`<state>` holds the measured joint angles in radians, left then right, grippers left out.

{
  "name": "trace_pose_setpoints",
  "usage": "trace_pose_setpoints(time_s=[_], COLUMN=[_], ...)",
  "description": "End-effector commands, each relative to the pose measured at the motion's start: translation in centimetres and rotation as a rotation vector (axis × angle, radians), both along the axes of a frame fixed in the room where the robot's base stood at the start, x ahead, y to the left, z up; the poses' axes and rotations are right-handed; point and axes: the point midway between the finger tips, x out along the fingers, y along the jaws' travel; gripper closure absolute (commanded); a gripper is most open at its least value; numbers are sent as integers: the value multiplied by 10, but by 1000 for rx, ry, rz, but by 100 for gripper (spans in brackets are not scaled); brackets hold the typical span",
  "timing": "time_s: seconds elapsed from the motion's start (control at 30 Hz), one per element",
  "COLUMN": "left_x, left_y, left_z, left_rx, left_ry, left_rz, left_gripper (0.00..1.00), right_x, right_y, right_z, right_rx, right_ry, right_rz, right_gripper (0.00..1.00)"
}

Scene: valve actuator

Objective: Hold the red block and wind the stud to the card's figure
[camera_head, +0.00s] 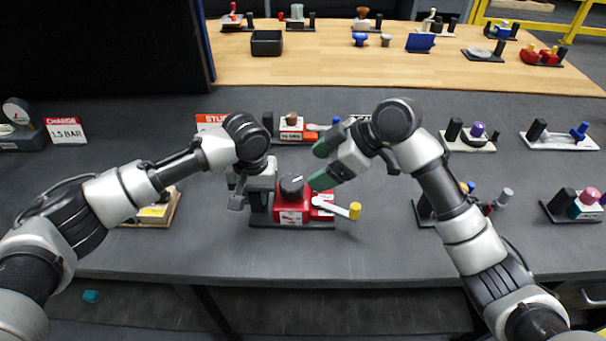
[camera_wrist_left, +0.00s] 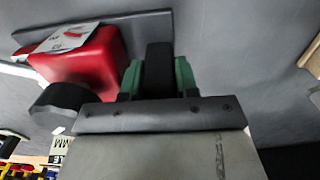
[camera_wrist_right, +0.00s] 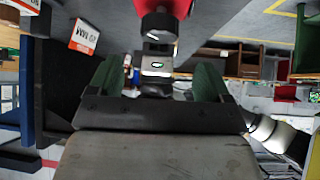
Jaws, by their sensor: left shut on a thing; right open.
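The red block (camera_head: 290,212) stands on a dark base plate near the table's front, with a black round knob (camera_head: 292,187) with a white mark on top, likely the stud. A black post (camera_wrist_left: 159,68) rises beside the block. My left gripper (camera_wrist_left: 158,80) is shut on this post, not on the red block. My right gripper (camera_head: 324,165) is open just right of and above the knob; in the right wrist view the knob (camera_wrist_right: 159,24) lies beyond the fingertips. The orange and white card (camera_head: 210,121) is partly hidden behind my left arm; its figure is unreadable in the head view.
A white lever with a yellow end (camera_head: 355,210) sticks out right of the red block. A wooden tray (camera_head: 165,215) lies to the left. Other fixtures stand behind and right, including one with a purple knob (camera_head: 478,129). The front table strip is clear.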

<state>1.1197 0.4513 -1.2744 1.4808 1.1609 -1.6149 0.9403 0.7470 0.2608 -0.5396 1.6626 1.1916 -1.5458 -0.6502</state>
Motion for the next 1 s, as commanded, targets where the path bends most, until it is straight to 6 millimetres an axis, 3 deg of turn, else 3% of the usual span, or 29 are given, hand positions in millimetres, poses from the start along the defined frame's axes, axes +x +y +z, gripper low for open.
trace_pose_setpoints(time_s=[0.2, 0.4, 0.73, 1.0], left_x=[-2, -2, -3, -3], left_y=[1, 1, 0, 0], left_z=[-6, -6, -6, -6], left_rx=[5, 5, 4, 4], left_ry=[9, 9, 10, 10], left_rz=[-1, -1, -2, -2], left_gripper=[100, 100, 100, 100], right_x=[-2, -4, -2, 24], right_y=[-25, -31, -32, -43], right_z=[24, 31, 30, 11], right_rx=[0, 1, 3, 81], right_ry=[-2, -1, 3, 58], right_rz=[-2, 1, 8, 170], right_gripper=[20, 20, 20, 20])
